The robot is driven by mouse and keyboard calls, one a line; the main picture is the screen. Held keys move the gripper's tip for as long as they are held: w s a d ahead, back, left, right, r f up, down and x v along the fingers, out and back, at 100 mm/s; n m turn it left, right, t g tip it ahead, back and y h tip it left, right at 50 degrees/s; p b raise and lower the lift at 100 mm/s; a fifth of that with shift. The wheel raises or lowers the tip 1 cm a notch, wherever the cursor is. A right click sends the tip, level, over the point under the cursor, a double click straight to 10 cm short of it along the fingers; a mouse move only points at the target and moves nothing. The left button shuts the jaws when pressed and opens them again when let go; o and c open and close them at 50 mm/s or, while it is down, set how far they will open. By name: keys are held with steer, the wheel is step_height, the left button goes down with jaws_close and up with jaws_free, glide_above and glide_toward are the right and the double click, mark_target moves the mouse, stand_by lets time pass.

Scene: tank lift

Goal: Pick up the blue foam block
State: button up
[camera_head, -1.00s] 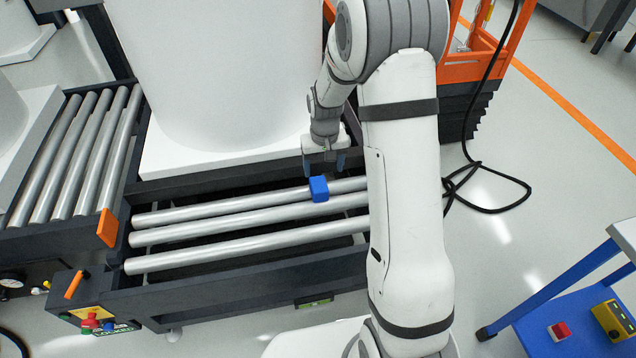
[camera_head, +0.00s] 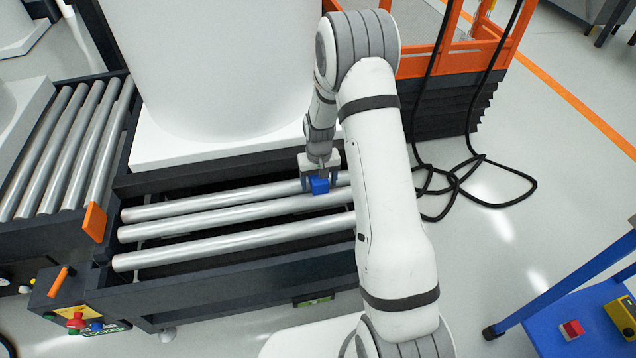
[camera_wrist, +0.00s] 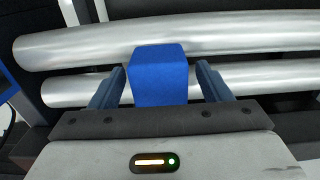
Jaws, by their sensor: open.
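The blue foam block (camera_head: 320,186) rests on the metal rollers of the conveyor, just in front of the white tank's base. In the wrist view the blue block (camera_wrist: 160,76) stands between the two fingers, with a gap on each side. My gripper (camera_head: 320,182) is open and reaches down over the block from behind. In the wrist view my gripper (camera_wrist: 160,88) shows its dark blue fingers to the left and right of the block.
A large white tank (camera_head: 205,60) stands behind the block. Bare rollers (camera_head: 220,230) lie in front and left. An orange lift frame (camera_head: 440,62) and black cables (camera_head: 470,180) are at the right. A blue cart (camera_head: 560,325) stands at the lower right.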

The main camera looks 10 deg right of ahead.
steer(key=c, duration=1.1)
